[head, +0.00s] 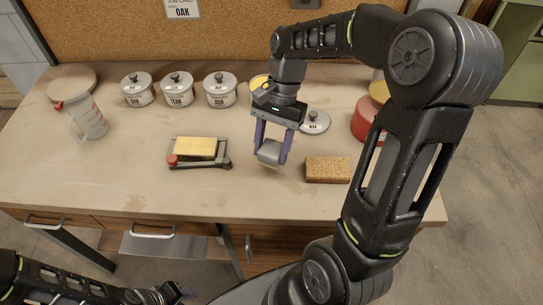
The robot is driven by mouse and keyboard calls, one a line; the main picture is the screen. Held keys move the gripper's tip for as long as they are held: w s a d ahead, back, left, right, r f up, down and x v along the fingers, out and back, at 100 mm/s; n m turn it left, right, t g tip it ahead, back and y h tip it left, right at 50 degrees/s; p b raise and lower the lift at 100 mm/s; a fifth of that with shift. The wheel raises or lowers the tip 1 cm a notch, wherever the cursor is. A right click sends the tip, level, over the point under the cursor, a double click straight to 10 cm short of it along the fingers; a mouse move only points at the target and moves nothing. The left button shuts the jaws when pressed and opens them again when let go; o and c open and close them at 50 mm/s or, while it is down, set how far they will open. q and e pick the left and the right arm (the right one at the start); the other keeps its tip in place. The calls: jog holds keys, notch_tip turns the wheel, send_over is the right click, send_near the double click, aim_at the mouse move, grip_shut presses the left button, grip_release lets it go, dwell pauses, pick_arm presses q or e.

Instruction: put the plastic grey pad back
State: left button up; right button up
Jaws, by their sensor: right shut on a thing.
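My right gripper (271,150) hangs over the middle of the table, fingers pointing down. It is shut on the grey pad (270,152), a small light-grey block between the purple fingertips. The pad looks slightly above the tabletop, though the exact gap is hard to tell. To its left is a dark press frame (213,167) with a red knob and a yellow block (195,148) on it. To its right lies a tan, cork-like block (327,169). My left gripper (184,293) is low at the bottom edge, in front of the table; its jaws are too small to read.
Lidded grey pots (178,91) stand along the back, with a measuring jug (88,117) and a round board (72,83) at left. A loose grey lid (315,122) and a red container (364,122) are at right. The table's front strip (230,195) is clear.

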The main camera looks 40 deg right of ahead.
aim_at(272, 158)
notch_tip(272, 158, down, 3)
jog(key=shift+f, duration=0.35)
jog(key=shift+f, duration=0.2)
jog(key=o, duration=1.2)
jog(key=shift+r, duration=0.15)
